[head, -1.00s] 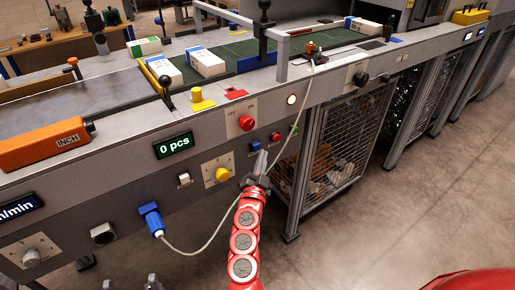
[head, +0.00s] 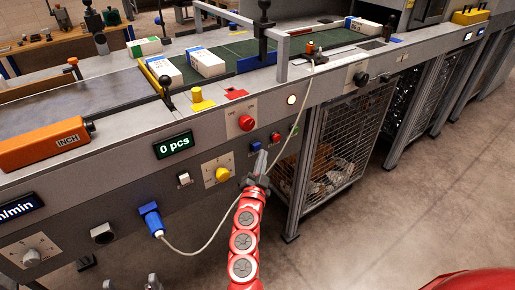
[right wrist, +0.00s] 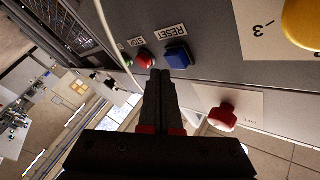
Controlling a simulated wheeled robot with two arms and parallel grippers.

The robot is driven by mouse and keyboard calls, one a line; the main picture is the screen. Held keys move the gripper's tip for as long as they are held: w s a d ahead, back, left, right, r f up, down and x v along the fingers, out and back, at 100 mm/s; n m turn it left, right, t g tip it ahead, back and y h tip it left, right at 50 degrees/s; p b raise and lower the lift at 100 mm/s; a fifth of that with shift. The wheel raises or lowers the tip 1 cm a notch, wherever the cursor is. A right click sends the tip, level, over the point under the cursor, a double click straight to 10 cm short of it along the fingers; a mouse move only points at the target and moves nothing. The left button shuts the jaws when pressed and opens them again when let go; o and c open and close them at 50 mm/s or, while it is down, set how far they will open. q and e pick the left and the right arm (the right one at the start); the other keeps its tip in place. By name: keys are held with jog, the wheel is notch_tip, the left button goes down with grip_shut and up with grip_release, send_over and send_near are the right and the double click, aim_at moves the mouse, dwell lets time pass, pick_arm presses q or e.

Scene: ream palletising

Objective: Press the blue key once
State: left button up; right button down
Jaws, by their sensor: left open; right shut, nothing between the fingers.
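The blue key (head: 256,146) is on the front panel of the machine, left of a red key (head: 276,137). In the right wrist view the blue key (right wrist: 177,56) stands out from the panel beside the label RESET. My right gripper (head: 263,156) is shut and empty, with its tips just below and right of the blue key in the head view. In the right wrist view the tips (right wrist: 160,75) are close to the blue key, and I see no clear contact. Only the tips of my left gripper (head: 131,283) show at the bottom edge, spread apart.
A green key (head: 294,129) is right of the red one. A red knob (head: 246,122) sits above, a yellow knob (head: 222,174) to the left. A display (head: 174,145) reads 0 pcs. A wire cage (head: 335,150) stands right.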

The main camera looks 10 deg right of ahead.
jog(key=shift+w, duration=0.1)
jog(key=shift+w+a, duration=0.1)
jog(key=shift+w, duration=0.2)
jog(key=shift+w+a, duration=0.2)
jog(key=shift+w, duration=0.2)
dwell(0.6)
jog(key=shift+s, duration=0.1)
jog(key=shift+s+d+p, duration=0.3)
jog(key=shift+s+p, duration=0.2)
jog(key=shift+s, duration=0.2)
jog(key=shift+s+d+p, duration=0.2)
jog(key=shift+s+d, duration=0.1)
jog(key=shift+s, duration=0.5)
jog(key=shift+s+d+p, duration=0.2)
jog(key=shift+s+d, duration=0.05)
jog(key=shift+s, duration=0.5)
jog(key=shift+s+d+p, duration=0.2)
jog(key=shift+s+d, duration=0.1)
jog(key=shift+s, duration=0.5)
